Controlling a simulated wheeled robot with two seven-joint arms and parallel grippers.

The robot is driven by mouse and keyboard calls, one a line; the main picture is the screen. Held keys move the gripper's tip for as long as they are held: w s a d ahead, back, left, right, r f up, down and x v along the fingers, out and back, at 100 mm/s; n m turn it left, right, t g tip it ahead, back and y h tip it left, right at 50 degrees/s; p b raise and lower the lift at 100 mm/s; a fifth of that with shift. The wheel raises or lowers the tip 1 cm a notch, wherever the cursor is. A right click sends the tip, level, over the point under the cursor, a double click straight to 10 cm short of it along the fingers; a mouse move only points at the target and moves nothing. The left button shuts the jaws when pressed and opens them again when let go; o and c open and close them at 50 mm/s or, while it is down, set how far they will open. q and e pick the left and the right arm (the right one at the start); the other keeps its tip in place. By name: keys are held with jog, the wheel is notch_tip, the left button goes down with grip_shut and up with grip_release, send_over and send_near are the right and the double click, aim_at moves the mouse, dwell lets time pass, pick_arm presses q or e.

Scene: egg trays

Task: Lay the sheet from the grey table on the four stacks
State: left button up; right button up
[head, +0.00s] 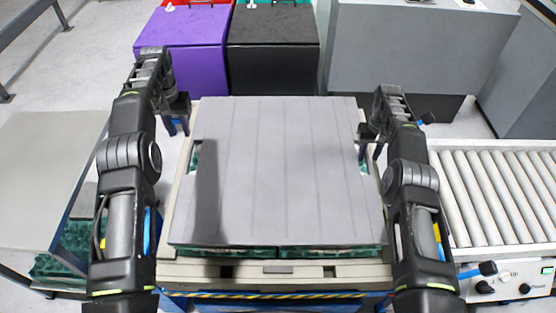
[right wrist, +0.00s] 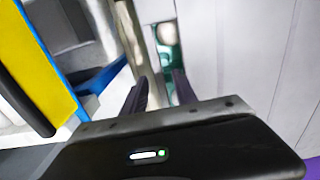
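The grey sheet (head: 285,170) lies flat over the egg-tray stacks on the pallet in the middle of the head view. It hides most of the stacks; green tray edges (head: 235,251) show along its front, and bits show at both sides. My left gripper (head: 179,126) is just off the sheet's far left side, with its fingers apart and empty. My right gripper (head: 369,147) is beside the right edge. In the right wrist view its fingers (right wrist: 160,90) are apart, with no sheet between them. The grey table (head: 45,170) at the left has a bare top.
The beige pallet (head: 210,270) sticks out in front of the stacks, above a yellow-and-black striped edge. A roller conveyor (head: 500,195) stands at the right. Purple (head: 183,45) and black (head: 272,55) boxes and a grey cabinet (head: 400,45) stand behind.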

jog(key=shift+r, duration=0.15)
notch_tip(320, 180, up, 12)
dwell(0.5)
dwell(0.4)
